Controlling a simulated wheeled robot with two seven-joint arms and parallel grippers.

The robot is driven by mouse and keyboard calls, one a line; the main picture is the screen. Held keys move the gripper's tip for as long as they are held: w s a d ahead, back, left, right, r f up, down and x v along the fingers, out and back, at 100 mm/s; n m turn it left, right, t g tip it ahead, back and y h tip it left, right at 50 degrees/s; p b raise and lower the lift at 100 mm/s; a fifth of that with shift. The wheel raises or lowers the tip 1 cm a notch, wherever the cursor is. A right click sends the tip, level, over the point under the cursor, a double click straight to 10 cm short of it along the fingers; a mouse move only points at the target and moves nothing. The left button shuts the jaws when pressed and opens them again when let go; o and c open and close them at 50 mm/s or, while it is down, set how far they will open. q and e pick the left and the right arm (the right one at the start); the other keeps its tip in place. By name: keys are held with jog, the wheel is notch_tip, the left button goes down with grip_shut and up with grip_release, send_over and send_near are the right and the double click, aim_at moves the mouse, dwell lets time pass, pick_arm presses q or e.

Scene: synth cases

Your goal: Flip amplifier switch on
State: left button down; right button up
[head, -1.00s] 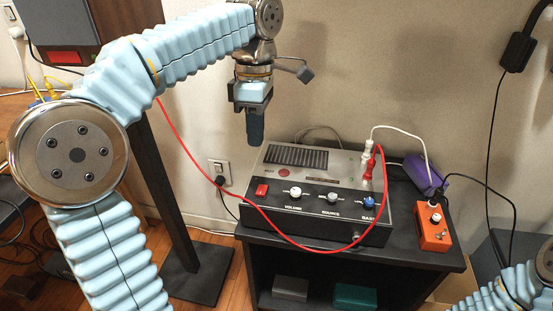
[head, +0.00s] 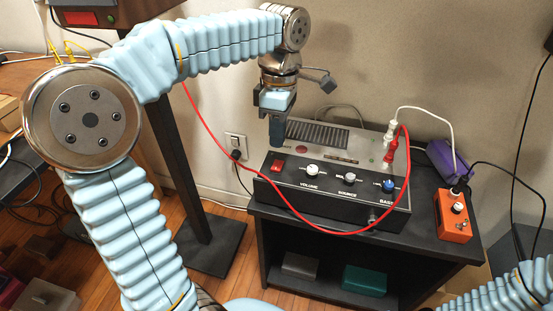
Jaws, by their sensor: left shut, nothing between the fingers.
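The amplifier (head: 330,205) is a grey and black box on a dark stand, with a sloped front panel of knobs. Its red rocker switch (head: 277,165) is at the left end of that panel. My left gripper (head: 276,143) points down just above and behind the switch, shut and empty. Its tips look close to the switch, but I cannot tell whether they touch the amplifier. Part of my right arm shows at the lower right; its gripper is out of view.
A red cable (head: 224,150) loops across the amplifier's front. An orange pedal box (head: 453,217) and a purple item (head: 447,160) are to the right on the stand (head: 440,250). A wall outlet (head: 236,148) is at left. A dark post (head: 180,170) stands left of the stand.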

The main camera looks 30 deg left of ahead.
aim_at(276, 168)
pick_arm(q)
jog(key=f, duration=0.6)
jog(key=shift+s+f, duration=0.15)
jog(key=shift+s, duration=0.25)
jog(key=shift+b, duration=0.3)
jog(key=shift+s+d+f+t+b, duration=0.1)
jog(key=shift+f+t+b, duration=0.2)
jog(key=shift+b, duration=0.25)
jog(key=shift+r, duration=0.1)
jog(key=shift+w+r+p, duration=0.15)
jog(key=shift+w+p, duration=0.1)
jog(key=shift+p, duration=0.15)
jog(key=shift+w+a+p, duration=0.2)
jog(key=shift+w+p, duration=0.1)
jog(key=shift+w, duration=0.25)
